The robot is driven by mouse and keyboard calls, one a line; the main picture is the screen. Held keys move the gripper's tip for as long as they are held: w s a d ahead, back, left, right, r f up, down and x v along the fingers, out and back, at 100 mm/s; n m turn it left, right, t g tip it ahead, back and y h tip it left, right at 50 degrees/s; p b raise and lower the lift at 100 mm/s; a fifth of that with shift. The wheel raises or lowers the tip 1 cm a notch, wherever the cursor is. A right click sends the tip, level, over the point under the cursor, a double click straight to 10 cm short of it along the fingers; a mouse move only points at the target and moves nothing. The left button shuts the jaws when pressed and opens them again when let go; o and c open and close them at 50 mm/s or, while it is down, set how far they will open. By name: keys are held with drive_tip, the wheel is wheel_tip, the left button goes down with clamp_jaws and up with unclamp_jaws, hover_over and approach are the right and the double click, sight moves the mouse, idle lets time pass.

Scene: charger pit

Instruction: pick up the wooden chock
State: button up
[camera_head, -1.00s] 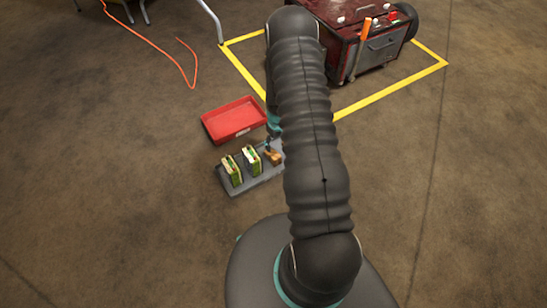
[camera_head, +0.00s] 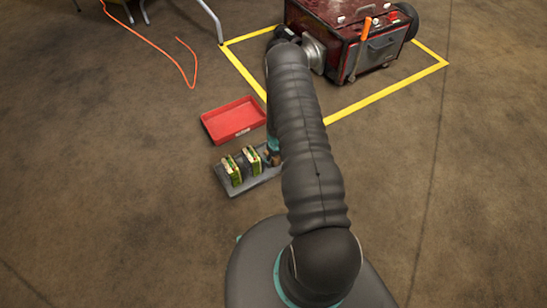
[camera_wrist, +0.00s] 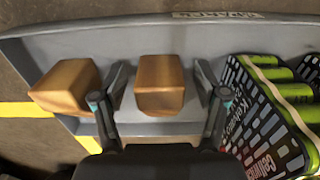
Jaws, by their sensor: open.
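Two wooden chocks show in the wrist view, on a grey tray (camera_wrist: 120,40). One wooden chock (camera_wrist: 160,85) is in the middle, between the spread fingers of my gripper (camera_wrist: 162,84), with a gap visible on each side. The other wooden chock (camera_wrist: 66,88) is to the left, outside the left finger. My gripper is open and empty. In the head view the grey tray (camera_head: 236,189) is on the floor, and my arm hides its right end and most of the chocks.
Green-and-black packs (camera_wrist: 262,115) stand right of the right finger; two of them (camera_head: 251,160) show in the head view. A red tray (camera_head: 233,120) lies behind the grey tray. A dark red machine (camera_head: 350,35) stands inside yellow floor tape (camera_head: 390,91).

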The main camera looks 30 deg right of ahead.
drive_tip(key=shift+f, duration=0.1)
drive_tip(key=shift+c, duration=0.3)
drive_tip(key=c, duration=1.2)
drive_tip(key=shift+c, duration=0.2)
